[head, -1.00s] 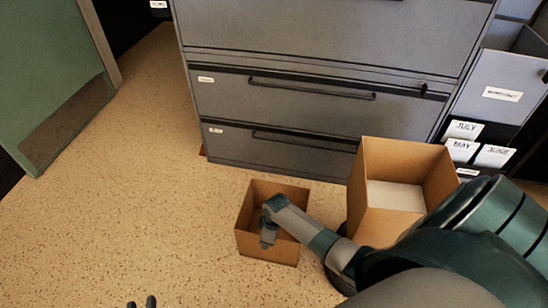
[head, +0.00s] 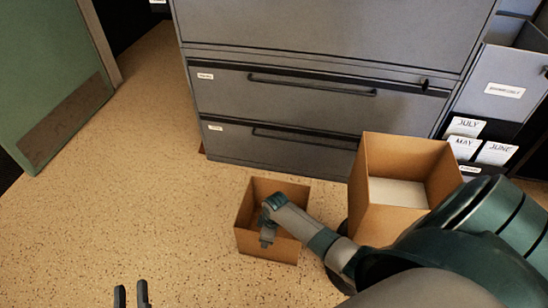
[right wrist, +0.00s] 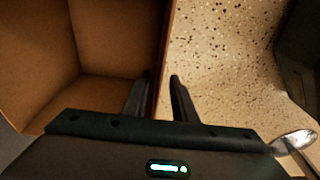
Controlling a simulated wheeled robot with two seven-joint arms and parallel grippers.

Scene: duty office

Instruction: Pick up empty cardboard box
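A small open cardboard box (head: 270,246) stands on the floor in front of the cabinet. The part of its inside that shows is empty. My right gripper (head: 267,236) reaches down at this box. In the right wrist view my right gripper (right wrist: 161,77) is open, with one finger inside the box (right wrist: 110,40) and the other outside, on either side of one wall. A gap shows between the wall and the outer finger. My left gripper (head: 131,291) is open and empty at the bottom edge of the head view, left of the box.
A larger cardboard box (head: 385,225) with white content (head: 397,192) stands to the right, partly behind my right arm. A grey filing cabinet (head: 290,95) stands behind both boxes. A month-labelled card holder (head: 468,127) is at the right. Floor (head: 130,200) at left is clear.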

